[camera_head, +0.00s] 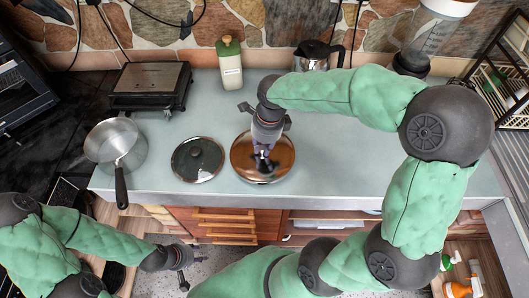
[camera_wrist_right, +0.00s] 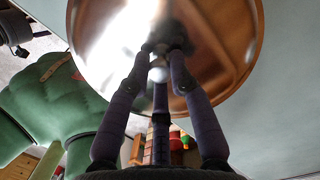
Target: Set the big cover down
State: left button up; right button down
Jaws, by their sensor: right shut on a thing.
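The big cover (camera_head: 283,150) is a round, shiny copper-coloured lid over the middle of the counter. It fills the upper middle of the right wrist view (camera_wrist_right: 235,50). My right gripper (camera_head: 263,158) comes down from above with its fingers shut on the cover's knob, which shows between the fingertips in the wrist view (camera_wrist_right: 158,72). I cannot tell whether the cover's rim touches the counter. My left gripper (camera_head: 184,268) is low at the left, in front of the counter, apart from everything, with its fingers spread and empty.
A smaller dark glass lid (camera_head: 197,160) lies just left of the big cover. A saucepan (camera_head: 113,140) stands further left, its handle pointing forward. A grill (camera_head: 150,84), a green-capped bottle (camera_head: 230,65) and a glass pot (camera_head: 314,56) stand behind. The counter (camera_head: 345,165) is clear to the right.

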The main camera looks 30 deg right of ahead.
jog(key=shift+w+d+f, duration=0.1)
jog(key=shift+d+f, duration=0.15)
jog(key=shift+f, duration=0.15)
jog(key=shift+w+d+f+b, duration=0.15)
jog(key=shift+f+b, duration=0.4)
jog(key=shift+f, duration=1.15)
jog(key=c, duration=1.1)
grip_release()
jog(key=shift+f, duration=0.1)
jog(key=shift+r, duration=0.2)
jog(key=r+p, duration=0.1)
jog(key=r, duration=0.3)
jog(key=r+p, duration=0.1)
jog(key=r, duration=0.3)
jog(key=s+d+r+p, duration=0.1)
jog(key=r, duration=0.2)
jog(key=shift+r, duration=0.4)
